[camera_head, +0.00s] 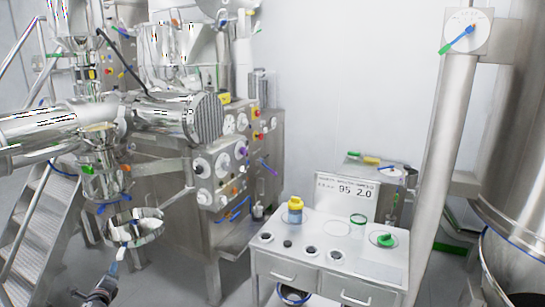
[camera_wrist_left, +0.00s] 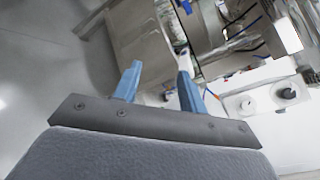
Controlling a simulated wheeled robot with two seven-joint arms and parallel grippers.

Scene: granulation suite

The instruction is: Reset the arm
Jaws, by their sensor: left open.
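My left gripper (camera_head: 117,262) shows at the lower left of the head view, with its arm coming up from the bottom edge. It is in the air over the floor, just below a round steel bowl-like part (camera_head: 133,228) of the machine. In the left wrist view the two blue fingers of my left gripper (camera_wrist_left: 158,70) stand apart. I see nothing clearly held between them. My right gripper is in neither view.
A steel machine (camera_head: 150,190) with dials fills the left, beside metal stairs (camera_head: 40,215). A white table (camera_head: 315,262) holds a yellow-capped blue jar (camera_head: 295,211), a green-rimmed clear container (camera_head: 358,222) and a green item (camera_head: 385,240). A large steel vessel (camera_head: 515,150) stands right.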

